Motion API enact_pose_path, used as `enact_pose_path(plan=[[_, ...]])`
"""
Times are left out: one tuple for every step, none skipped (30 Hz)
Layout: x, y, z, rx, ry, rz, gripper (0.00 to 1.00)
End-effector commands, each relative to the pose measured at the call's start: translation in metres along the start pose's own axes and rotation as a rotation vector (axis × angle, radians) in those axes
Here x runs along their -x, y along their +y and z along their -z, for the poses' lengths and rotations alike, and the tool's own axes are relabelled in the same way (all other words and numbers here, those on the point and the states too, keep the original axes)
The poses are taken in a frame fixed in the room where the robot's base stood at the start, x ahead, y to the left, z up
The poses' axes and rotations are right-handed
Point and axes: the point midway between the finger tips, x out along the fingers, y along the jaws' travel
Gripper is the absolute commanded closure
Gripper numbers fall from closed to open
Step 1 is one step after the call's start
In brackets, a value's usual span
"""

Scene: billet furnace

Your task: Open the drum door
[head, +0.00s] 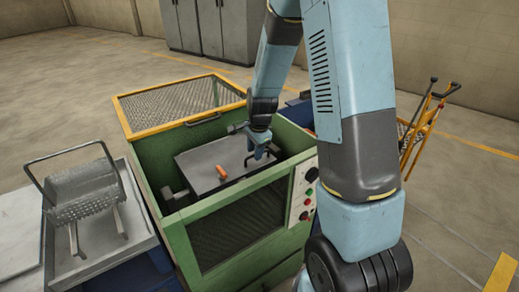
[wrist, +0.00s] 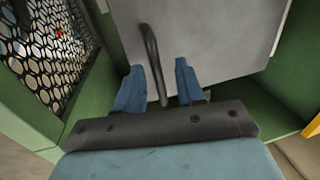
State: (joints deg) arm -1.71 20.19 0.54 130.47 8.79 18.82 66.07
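The drum door (head: 213,165) is a flat grey panel lying inside the green machine. A dark bent handle (head: 262,153) stands on its right part. The panel fills the upper middle of the wrist view (wrist: 205,40), and the handle (wrist: 152,55) shows there as a curved dark bar. My gripper (head: 258,152) is down inside the machine at the handle. In the wrist view my gripper (wrist: 160,72) has its two blue fingers apart, with the handle bar between them. A gap shows beside the bar, so the fingers do not appear closed on it.
The green housing (head: 240,222) surrounds the drum closely. Its yellow-framed mesh lid (head: 180,102) is raised at the back. An orange piece (head: 208,171) sits on the panel. A control panel (head: 303,190) is at the right front.

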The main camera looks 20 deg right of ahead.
Motion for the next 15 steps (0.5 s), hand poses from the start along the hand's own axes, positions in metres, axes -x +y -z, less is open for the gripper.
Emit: enact_pose_path(plan=[[0.0001, 0.0000, 0.0000, 0.000, 0.000, 0.000, 0.63], [0.0001, 0.0000, 0.0000, 0.000, 0.000, 0.000, 0.66], [0.0001, 0.0000, 0.0000, 0.000, 0.000, 0.000, 0.70], [0.0002, -0.0001, 0.0001, 0.000, 0.000, 0.000, 0.72], [0.0002, -0.0001, 0.0001, 0.000, 0.000, 0.000, 0.75], [0.0002, 0.0000, 0.0001, 0.000, 0.000, 0.000, 0.79], [0.0002, -0.0001, 0.0001, 0.000, 0.000, 0.000, 0.82], [0.0002, -0.0001, 0.0001, 0.000, 0.000, 0.000, 0.85], [0.0002, -0.0001, 0.0001, 0.000, 0.000, 0.000, 0.89], [0.0003, -0.0002, 0.0002, 0.000, 0.000, 0.001, 0.92], [0.0003, -0.0003, 0.0002, 0.000, 0.000, 0.001, 0.94], [0.0004, -0.0005, 0.0002, 0.000, 0.000, 0.001, 0.98], [0.0004, -0.0007, 0.0002, 0.000, 0.000, 0.002, 1.00], [0.0005, -0.0010, 0.0002, 0.000, 0.001, 0.002, 1.00], [0.0006, -0.0013, 0.0003, 0.000, 0.001, 0.003, 1.00]])
